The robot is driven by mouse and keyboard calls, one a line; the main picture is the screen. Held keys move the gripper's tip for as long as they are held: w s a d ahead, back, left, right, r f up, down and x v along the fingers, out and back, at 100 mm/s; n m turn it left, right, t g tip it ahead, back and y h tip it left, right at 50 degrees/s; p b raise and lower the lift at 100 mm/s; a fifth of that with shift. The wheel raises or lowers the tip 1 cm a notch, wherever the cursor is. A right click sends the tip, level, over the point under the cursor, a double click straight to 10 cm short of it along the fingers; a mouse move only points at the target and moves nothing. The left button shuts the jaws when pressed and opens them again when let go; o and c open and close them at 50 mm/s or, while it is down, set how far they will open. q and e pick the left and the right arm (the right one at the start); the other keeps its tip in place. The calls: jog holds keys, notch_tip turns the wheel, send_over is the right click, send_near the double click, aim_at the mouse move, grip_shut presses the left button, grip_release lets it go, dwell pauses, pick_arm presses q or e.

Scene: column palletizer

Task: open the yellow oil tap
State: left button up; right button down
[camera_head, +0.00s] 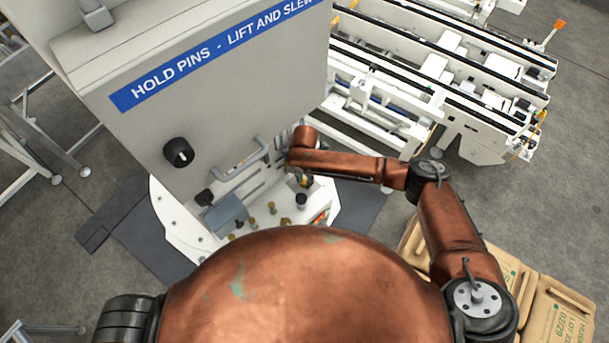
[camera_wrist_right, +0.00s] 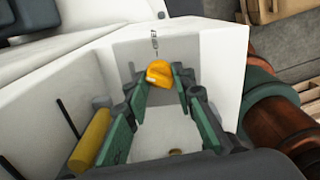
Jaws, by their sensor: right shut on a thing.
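The yellow oil tap (camera_wrist_right: 158,72) shows in the right wrist view as a small rounded yellow handle on a white panel, below a short printed mark. My right gripper (camera_wrist_right: 159,80) has its green-padded fingers on either side of the tap and is shut on it. In the head view my right gripper (camera_head: 304,178) is small and dark at the machine's low front, right of the grey box. The tap is hard to make out there. My left gripper is not in view.
A large grey cabinet (camera_head: 225,85) with a black knob (camera_head: 178,152) and a bar handle (camera_head: 243,162) stands close to my right arm. A yellow cylinder (camera_wrist_right: 90,138) lies left of the fingers.

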jog(key=m+p, duration=0.1)
jog(key=m, duration=0.1)
jog(key=m+p, duration=0.1)
jog(key=shift+d+r+m+p, duration=0.1)
jog(key=shift+d+m+p, duration=0.1)
jog(key=shift+m+p, duration=0.2)
jog(key=m+p, duration=0.2)
jog(key=m, duration=0.1)
jog(key=shift+m, duration=0.3)
jog(key=shift+m+p, duration=0.8)
jog(key=shift+m, duration=0.4)
jog(key=shift+f+m, duration=0.25)
jog(key=shift+m, duration=0.95)
jog(key=shift+d, duration=0.1)
jog(key=c, duration=2)
grip_release()
jog(key=o, duration=0.4)
jog(key=shift+r, duration=0.1)
jog(key=shift+a, duration=0.2)
